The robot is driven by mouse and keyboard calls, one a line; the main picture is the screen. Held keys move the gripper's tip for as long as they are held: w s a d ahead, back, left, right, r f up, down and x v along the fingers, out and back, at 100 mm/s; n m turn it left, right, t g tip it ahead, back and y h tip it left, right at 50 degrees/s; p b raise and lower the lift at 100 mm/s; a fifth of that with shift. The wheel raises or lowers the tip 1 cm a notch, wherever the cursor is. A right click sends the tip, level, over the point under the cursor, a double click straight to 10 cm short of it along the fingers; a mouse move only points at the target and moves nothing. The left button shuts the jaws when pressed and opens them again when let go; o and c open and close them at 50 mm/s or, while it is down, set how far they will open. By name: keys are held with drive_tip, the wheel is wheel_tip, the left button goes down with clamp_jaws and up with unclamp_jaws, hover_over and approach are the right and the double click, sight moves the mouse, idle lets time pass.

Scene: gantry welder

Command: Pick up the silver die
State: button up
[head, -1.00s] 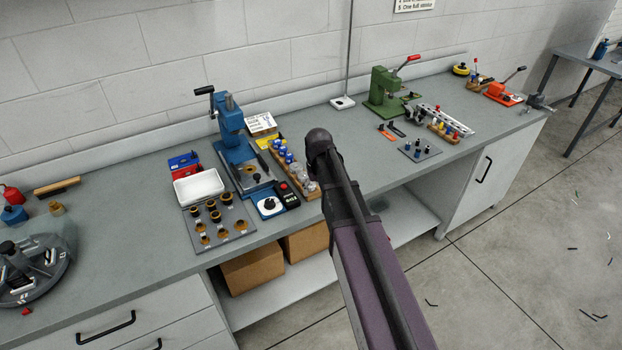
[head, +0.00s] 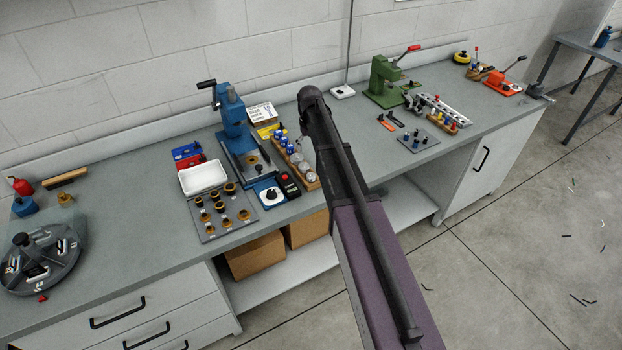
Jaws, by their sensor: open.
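I cannot pick out a silver die for certain. A grey mat (head: 238,229) at the front of the bench bears several small dark and brass-coloured round pieces. Behind it stands a blue hand press (head: 232,125). A wooden rack (head: 312,185) to the right of the press holds blue-topped pieces and pale, shiny round ones. My arm rises from the bottom right to a dark joint beside this rack. My gripper does not show in the head view, so its place relative to these pieces cannot be seen.
A round grey carousel (head: 30,283) stands at the left. A green press (head: 384,82) and orange press (head: 497,84) stand at the right. The bench between carousel and mat is clear.

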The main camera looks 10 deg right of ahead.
drive_tip(key=b, duration=0.8)
hover_over(312, 175)
drive_tip(key=shift+w+a+f, duration=0.15)
drive_tip(key=shift+w+f, duration=0.05)
drive_tip(key=shift+f, duration=1.9)
drive_tip(key=shift+w+a+f, duration=0.1)
drive_tip(key=shift+w+f, duration=0.05)
drive_tip(key=shift+f, duration=1.95)
drive_tip(key=shift+f, duration=0.1)
drive_tip(key=f+b, duration=0.1)
drive_tip(key=b, duration=0.1)
drive_tip(key=f+b, duration=0.1)
drive_tip(key=f, duration=0.1)
drive_tip(key=shift+s+d+f+b, duration=0.15)
drive_tip(key=shift+s+d+b, duration=0.05)
drive_tip(key=shift+s+b, duration=0.15)
drive_tip(key=shift+f+b, duration=0.85)
clamp_jaws()
